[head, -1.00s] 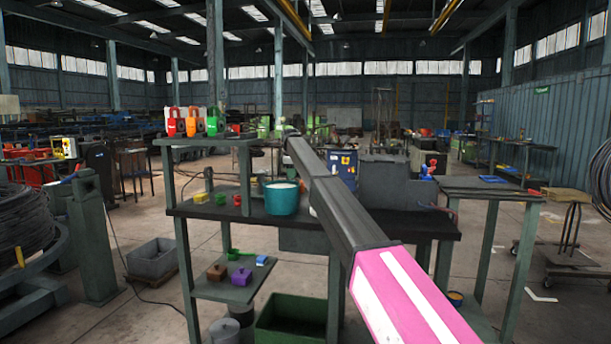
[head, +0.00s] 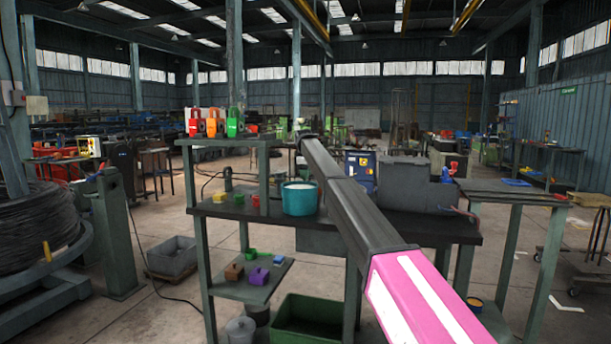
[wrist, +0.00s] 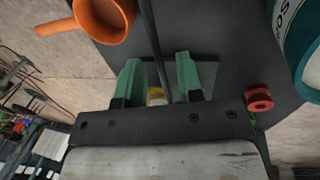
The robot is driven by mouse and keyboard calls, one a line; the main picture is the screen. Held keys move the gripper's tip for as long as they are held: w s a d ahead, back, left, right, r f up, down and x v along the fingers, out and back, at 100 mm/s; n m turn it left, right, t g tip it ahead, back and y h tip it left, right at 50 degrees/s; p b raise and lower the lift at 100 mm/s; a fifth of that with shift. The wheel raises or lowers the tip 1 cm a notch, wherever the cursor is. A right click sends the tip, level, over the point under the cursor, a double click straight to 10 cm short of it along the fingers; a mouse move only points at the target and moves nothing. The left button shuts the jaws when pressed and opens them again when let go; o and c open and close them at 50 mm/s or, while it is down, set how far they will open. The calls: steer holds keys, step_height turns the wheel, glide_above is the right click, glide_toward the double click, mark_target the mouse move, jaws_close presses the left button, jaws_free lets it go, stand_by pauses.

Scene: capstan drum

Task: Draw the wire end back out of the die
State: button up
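In the wrist view my gripper (wrist: 159,72) has two green fingers standing apart. A dark, thin wire-like strand (wrist: 151,35) runs down the picture between them, with a gap on both sides. A small yellowish part (wrist: 156,96) shows between the finger bases. I cannot tell which part is the die, nor make out the wire's end. In the head view my arm extends over the dark bench (head: 420,229), and my gripper is hidden at its far end.
A teal bucket (head: 300,199) stands on the bench; it also shows in the wrist view (wrist: 300,50). An orange mug (wrist: 104,20) and a red spool (wrist: 259,98) lie close to my gripper. A green crate (head: 309,334) sits below. A black wire coil (head: 40,228) stands left.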

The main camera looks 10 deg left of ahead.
step_height(320, 180, up, 11)
steer(key=s, duration=0.2)
steer(key=shift+f, duration=0.2)
steer(key=shift+s, duration=0.1)
